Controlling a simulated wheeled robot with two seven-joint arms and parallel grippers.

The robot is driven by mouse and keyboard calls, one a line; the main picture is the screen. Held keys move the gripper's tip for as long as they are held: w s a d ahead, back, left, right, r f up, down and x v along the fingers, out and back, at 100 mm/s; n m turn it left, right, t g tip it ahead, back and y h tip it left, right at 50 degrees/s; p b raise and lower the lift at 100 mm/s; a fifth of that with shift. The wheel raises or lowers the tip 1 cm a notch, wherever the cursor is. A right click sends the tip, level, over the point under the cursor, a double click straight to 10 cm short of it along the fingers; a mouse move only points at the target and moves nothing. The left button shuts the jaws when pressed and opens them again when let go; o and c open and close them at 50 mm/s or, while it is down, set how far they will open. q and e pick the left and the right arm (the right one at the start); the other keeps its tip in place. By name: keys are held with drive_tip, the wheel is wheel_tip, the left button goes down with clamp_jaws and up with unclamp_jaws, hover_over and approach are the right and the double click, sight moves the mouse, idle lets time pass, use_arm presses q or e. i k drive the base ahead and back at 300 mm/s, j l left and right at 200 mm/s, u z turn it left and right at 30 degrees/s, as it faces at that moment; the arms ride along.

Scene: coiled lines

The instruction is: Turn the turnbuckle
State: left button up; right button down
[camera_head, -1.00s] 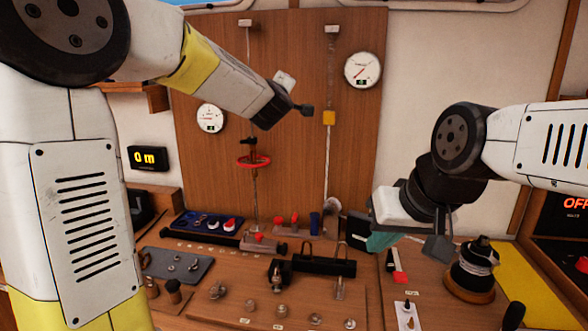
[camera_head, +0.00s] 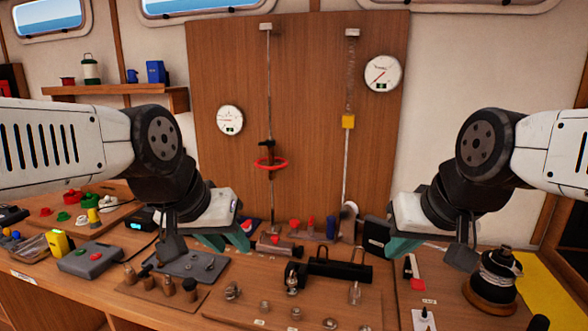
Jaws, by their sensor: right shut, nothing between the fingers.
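The turnbuckle appears to be the dark fitting with a red ring (camera_head: 270,163) on the left vertical line, in front of the wooden board. The ring lies flat around the line and nothing touches it. My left gripper (camera_head: 232,240) is low at the left, over the bench and below the ring, clear of it. Its teal fingers are partly hidden and their gap is unclear. My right gripper (camera_head: 400,246) is low at the right, its teal fingers shut and empty, well away from the ring.
Two round gauges, left (camera_head: 230,120) and right (camera_head: 382,74), are on the wooden board (camera_head: 310,60). Fittings and a black bar (camera_head: 340,270) crowd the bench. A winch drum (camera_head: 497,272) stands at the right.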

sight(271, 167)
drive_tip(key=j+u, duration=0.15)
drive_tip(key=j, duration=1.15)
